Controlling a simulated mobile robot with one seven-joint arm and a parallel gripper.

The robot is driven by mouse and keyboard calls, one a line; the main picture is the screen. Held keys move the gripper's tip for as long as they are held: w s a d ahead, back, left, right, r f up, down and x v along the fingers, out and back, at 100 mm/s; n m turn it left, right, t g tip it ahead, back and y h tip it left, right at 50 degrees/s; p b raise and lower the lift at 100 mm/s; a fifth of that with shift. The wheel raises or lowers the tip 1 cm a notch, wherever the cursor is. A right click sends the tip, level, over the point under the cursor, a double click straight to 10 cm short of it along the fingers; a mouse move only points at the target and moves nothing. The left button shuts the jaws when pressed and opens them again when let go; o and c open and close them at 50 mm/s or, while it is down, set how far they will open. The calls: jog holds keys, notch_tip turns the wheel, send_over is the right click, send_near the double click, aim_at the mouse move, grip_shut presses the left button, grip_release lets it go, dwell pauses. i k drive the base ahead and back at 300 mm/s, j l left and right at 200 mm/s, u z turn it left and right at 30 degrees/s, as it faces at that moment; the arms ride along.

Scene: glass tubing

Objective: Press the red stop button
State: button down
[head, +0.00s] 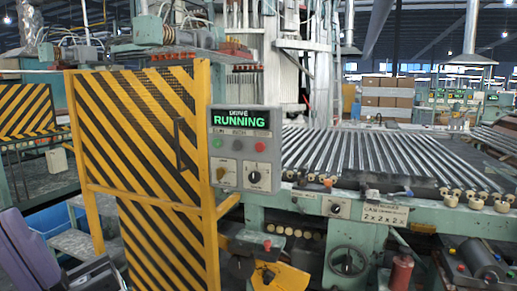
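A grey control box (240,181) is mounted beside the right post of a yellow-framed guard in the head view. Its lit green display (240,119) reads "DRIVE RUNNING". Below the display are a green button (217,143), a paler grey button (238,145) and, at the right, a red button (260,146). Lower down are a yellow selector (219,173) and a dark round knob (254,177). The small lettering is too blurred to read with certainty. Nothing covers the red button. My gripper does not show.
A yellow-and-black striped guard (150,130) stands left of the box. A green machine frame (290,203) with a bed of glass tubes (375,158) lies right and behind. A yellow part (280,277) sits below.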

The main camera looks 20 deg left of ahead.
aim_at(260, 146)
jog(key=i+l+u, duration=0.65)
jog(key=i+l, duration=0.15)
jog(key=l, duration=0.2)
